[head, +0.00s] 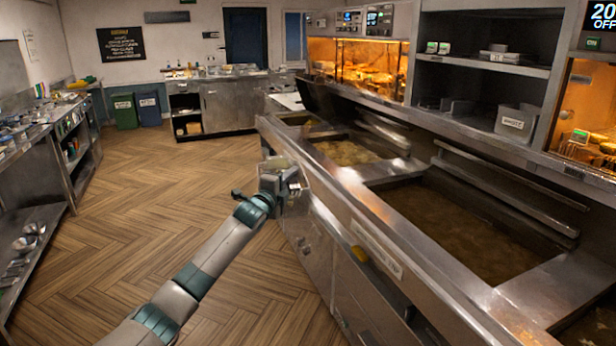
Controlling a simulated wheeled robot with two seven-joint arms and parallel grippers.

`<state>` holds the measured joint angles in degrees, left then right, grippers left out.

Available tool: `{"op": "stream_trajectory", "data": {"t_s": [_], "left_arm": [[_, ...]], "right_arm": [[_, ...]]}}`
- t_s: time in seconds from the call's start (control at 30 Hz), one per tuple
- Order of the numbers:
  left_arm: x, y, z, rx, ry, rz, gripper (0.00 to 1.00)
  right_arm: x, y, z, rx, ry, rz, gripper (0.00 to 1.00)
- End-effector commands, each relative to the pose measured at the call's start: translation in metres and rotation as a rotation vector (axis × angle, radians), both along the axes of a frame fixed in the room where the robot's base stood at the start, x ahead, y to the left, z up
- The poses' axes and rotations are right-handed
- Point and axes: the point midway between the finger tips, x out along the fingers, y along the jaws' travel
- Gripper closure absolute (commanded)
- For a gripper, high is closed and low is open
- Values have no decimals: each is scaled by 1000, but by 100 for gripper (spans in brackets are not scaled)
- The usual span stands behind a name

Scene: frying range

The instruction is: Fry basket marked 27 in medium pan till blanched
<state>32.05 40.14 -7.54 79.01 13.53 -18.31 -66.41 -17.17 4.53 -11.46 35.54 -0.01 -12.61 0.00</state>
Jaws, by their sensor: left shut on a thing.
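My left gripper (287,180) is beside the front edge of the frying range, near its far end. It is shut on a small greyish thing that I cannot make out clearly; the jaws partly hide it. Several oil pans are sunk in the range: a small one (299,119) at the far end, a mid-sized one (346,152) nearer, and a large one (455,225) nearer still. All hold brownish oil. I cannot make out a basket marked 27. My right gripper is not in view.
The steel range front (350,250) runs along the right, with a raised rim. A display (602,17) at top right reads "20 OFF". Lit warming cabinets (358,65) stand behind the range. A cluttered counter (40,150) lines the left. The wooden floor (150,190) between is clear.

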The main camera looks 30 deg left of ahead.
Motion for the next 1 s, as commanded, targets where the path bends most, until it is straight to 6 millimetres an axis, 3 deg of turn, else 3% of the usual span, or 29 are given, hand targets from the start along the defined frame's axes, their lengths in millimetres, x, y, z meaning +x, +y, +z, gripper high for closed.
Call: {"op": "stream_trajectory", "data": {"t_s": [0.2,0.47,0.77,1.0], "left_arm": [[-5,20,-9,-1,4,80,100],[-13,19,-22,1,9,139,100],[-27,-16,-48,6,12,146,100],[-43,-59,-74,13,16,111,100]], "right_arm": [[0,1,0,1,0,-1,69],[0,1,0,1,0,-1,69],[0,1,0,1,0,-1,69],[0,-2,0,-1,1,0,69]]}}
